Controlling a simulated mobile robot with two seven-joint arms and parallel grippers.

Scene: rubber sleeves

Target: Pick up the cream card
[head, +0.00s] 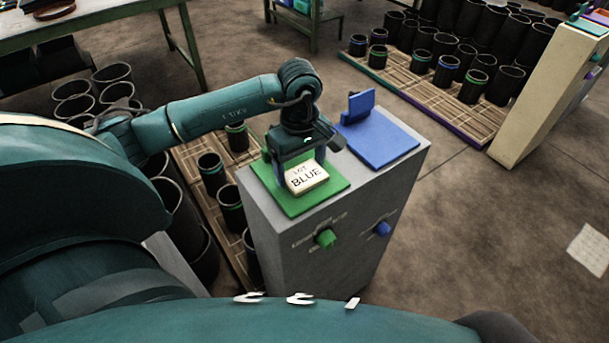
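The cream card (308,179), lettered "LOT BLUE", is at the green pad (302,205) on top of a grey pedestal. My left gripper (300,168) is right at the card, pointing down, with its fingers apart and one at each side of the card's far part. I cannot tell whether the fingers press on the card or only stand around it, nor whether the card touches the pad. My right gripper is not in view.
A blue pad with an upright blue plate (378,138) is beside the green one on the grey pedestal (340,225). Green and blue knobs stick out from its front. Black sleeves stand on pallets left and back right. A cream post (550,90) stands right; a paper sheet (590,248) lies on open floor.

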